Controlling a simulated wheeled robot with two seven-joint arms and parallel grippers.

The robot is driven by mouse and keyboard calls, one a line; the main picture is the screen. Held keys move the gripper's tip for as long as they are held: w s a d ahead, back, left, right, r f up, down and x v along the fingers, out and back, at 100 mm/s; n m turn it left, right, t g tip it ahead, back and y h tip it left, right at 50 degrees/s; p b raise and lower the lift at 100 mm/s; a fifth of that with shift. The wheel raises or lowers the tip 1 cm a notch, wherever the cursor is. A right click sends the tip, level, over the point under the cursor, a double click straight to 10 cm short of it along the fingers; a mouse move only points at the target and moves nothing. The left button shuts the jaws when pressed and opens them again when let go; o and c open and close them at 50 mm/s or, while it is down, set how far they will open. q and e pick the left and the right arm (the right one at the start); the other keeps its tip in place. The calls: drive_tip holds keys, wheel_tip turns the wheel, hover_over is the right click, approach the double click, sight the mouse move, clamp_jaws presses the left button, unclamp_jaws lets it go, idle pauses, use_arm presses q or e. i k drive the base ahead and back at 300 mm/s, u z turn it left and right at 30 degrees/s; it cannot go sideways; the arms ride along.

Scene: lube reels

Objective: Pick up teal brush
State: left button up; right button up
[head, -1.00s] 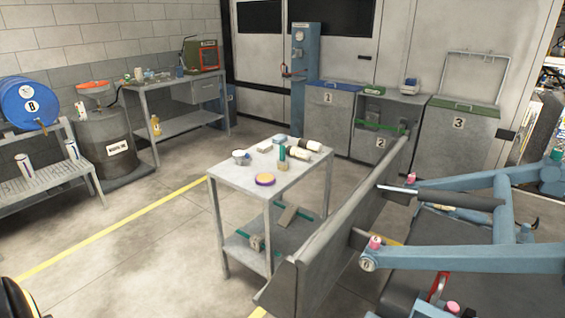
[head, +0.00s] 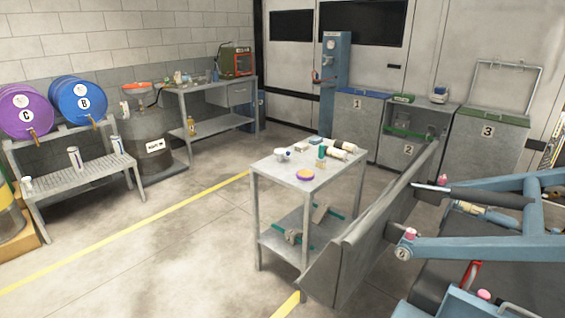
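No clearly recognisable brush shows in the head view. A small upright teal object (head: 321,156) stands on top of the grey cart (head: 270,176). On the cart's lower shelf lie two teal-and-grey items, one at the back right (head: 322,213) and one nearer the front left (head: 292,236). They are too small to tell whether one is a brush. Neither of my grippers is in view.
A grey panel (head: 365,240) and blue machinery (head: 480,248) stand close to the cart's right side. A workbench (head: 205,90), drums (head: 82,100) on a stand and numbered bins (head: 355,125) line the back. Floor left of the cart is open.

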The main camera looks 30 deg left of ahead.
sight(320, 161)
drive_tip(key=u, duration=1.55)
drive_tip(key=i, duration=3.15)
drive_tip(key=z, duration=2.2)
